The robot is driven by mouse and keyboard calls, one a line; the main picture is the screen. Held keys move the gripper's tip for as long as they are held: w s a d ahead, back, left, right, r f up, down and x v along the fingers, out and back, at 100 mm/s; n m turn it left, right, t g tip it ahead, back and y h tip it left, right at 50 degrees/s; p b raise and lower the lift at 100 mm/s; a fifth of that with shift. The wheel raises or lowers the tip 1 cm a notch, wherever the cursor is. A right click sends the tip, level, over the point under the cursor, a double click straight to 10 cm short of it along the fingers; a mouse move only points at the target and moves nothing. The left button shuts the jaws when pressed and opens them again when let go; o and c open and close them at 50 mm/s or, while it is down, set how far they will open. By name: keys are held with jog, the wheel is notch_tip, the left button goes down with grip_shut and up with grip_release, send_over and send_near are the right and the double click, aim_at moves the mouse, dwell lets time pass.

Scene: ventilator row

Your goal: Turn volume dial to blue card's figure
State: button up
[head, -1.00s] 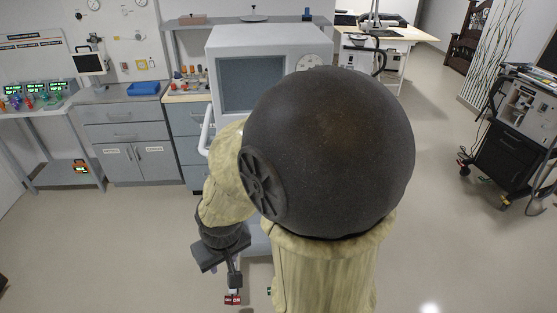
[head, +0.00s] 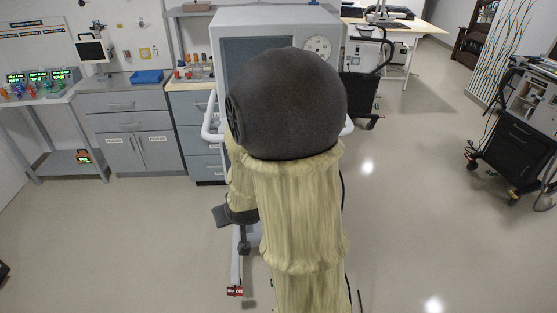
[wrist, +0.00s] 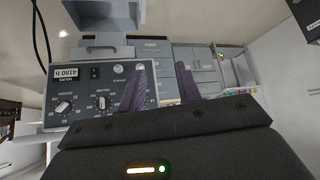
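The ventilator (head: 285,18) is a pale grey machine with a dark screen, side handles and a round gauge (head: 318,46). My arm hides most of its lower front in the head view. In the wrist view a dark control panel (wrist: 84,84) appears upside down, with two pale pointer knobs (wrist: 65,107) and (wrist: 102,102) on scales. Their small labels are hard to read, so I cannot tell which is the volume dial. My gripper (wrist: 161,80) is open and empty; one finger overlaps the panel's right part. I cannot make out a blue card.
Cabinets (head: 130,140) and a counter with a blue tray (head: 146,77) stand at the left. Another wheeled machine (head: 520,130) stands at the right. The floor (head: 420,220) between is clear.

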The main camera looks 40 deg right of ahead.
jog(key=w+d+f+m+t+h+b, duration=0.1)
jog(key=d+t+h+b, duration=0.3)
jog(key=d, duration=0.5)
jog(key=w+d+f+m+t+h+b, duration=0.2)
jog(key=d+f+m+t+h+b, duration=0.1)
jog(key=d, duration=0.6)
jog(key=shift+d+t+h+b, duration=0.35)
jog(key=shift+t+h+b, duration=0.05)
jog(key=shift+b, duration=0.05)
jog(key=shift+w+f, duration=0.1)
jog(key=shift+w, duration=0.1)
